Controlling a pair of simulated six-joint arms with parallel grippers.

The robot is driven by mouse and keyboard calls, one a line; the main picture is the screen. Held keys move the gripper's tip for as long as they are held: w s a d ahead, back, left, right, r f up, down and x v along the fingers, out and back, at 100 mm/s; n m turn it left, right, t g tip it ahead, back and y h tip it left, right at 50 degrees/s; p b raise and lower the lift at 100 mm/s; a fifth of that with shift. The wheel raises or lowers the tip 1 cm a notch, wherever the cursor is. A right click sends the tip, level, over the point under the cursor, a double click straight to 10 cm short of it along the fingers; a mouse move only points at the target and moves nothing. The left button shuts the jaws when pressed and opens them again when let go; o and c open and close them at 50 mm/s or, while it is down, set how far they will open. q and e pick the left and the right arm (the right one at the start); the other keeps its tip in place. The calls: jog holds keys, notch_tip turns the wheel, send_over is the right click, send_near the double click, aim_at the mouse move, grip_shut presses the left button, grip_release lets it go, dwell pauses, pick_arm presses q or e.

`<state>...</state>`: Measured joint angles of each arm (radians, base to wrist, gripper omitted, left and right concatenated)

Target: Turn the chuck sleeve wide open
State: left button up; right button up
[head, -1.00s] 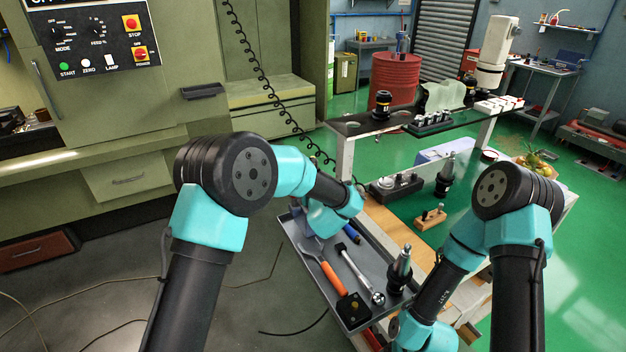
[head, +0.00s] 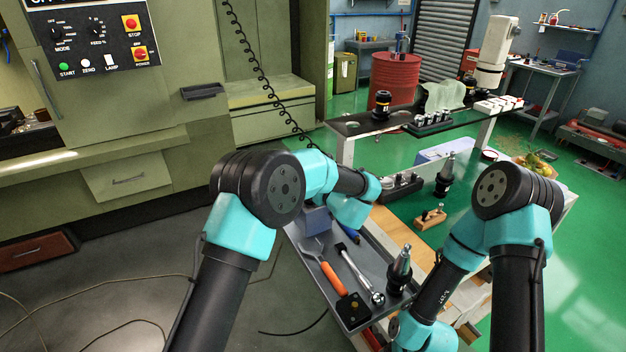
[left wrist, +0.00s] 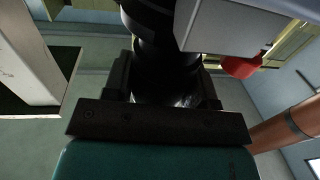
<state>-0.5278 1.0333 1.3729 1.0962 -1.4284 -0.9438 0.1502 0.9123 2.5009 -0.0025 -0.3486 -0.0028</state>
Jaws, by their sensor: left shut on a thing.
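In the left wrist view my left gripper (left wrist: 165,92) is shut, with its two dark fingers on either side of a black, ringed round body, the chuck sleeve (left wrist: 165,58). The sleeve is dark, so how far it is turned cannot be told. In the head view the left gripper and the sleeve are hidden behind my left arm, over the far end of the grey tray (head: 375,246). My right arm reaches down at the right of the head view; its gripper does not show.
An orange-handled tool (head: 331,279), a ratchet (head: 357,270) and an upright tool holder (head: 400,268) are in the tray. A blue-grey block (head: 317,221) stands at its far left. Another holder (head: 444,178) stands on the cart. A green machine (head: 110,110) fills the left.

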pick_arm(q)
jog(key=o, duration=0.7)
jog(key=shift+c, duration=0.2)
jog(key=v, duration=1.2)
jog(key=shift+a, duration=0.1)
